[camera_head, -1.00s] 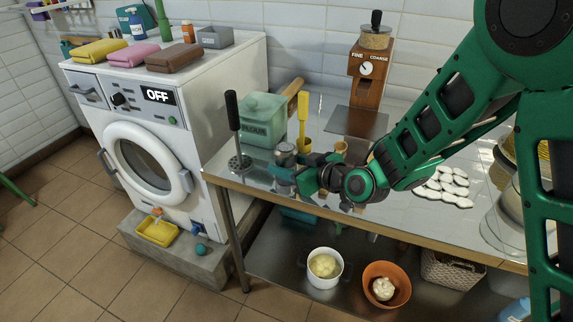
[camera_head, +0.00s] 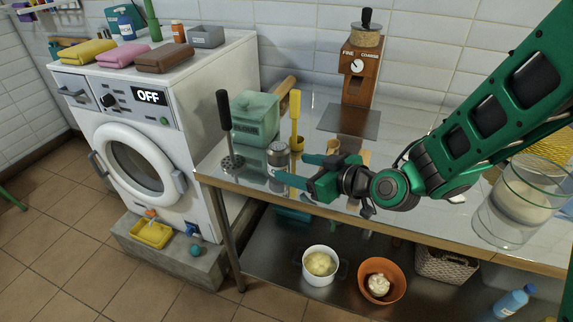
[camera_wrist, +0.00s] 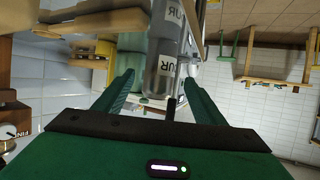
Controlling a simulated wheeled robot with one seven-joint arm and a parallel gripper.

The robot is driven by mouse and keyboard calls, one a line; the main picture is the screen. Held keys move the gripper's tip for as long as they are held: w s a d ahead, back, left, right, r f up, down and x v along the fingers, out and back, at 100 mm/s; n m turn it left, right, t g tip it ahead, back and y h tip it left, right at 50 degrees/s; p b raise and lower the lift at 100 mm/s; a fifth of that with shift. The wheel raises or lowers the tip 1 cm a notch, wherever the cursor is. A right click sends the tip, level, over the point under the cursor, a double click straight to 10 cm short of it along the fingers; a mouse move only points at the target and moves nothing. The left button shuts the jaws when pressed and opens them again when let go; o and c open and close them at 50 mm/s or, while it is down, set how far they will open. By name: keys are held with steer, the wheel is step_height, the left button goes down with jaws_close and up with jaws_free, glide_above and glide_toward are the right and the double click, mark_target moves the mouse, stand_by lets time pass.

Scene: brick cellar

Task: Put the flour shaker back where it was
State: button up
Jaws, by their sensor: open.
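The flour shaker (camera_head: 278,154) is a grey metal cylinder with a pale label. It stands upright near the left end of the steel worktop (camera_head: 240,178), between the masher and the yellow-handled tool. My gripper (camera_head: 294,168) is open and empty just to its right, with the two fingers spread and pointing towards it. In the wrist view the shaker (camera_wrist: 165,60), its label partly readable as "UR", shows ahead between the open fingers (camera_wrist: 160,78). The fingers appear clear of it. One finger partly covers its lower part in the head view.
A black-handled masher (camera_head: 228,130) stands left of the shaker, a green flour tin (camera_head: 255,118) behind, and a yellow-handled tool (camera_head: 295,120) close at right. A wooden grinder (camera_head: 360,70) stands at the back. A glass jar (camera_head: 510,205) stands at the right.

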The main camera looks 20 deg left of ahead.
steer(key=shift+v, duration=2.25)
steer(key=d+r+m+g+h, duration=0.2)
steer(key=d+m+h, duration=0.75)
steer(key=d, duration=2.15)
steer(key=s+d+m+g+h, duration=0.2)
steer(key=s+d+m+g, duration=0.3)
steer(key=s+d, duration=1.3)
steer(key=s+m, duration=0.4)
steer(key=shift+d+r, duration=0.2)
steer(key=shift+d, duration=0.15)
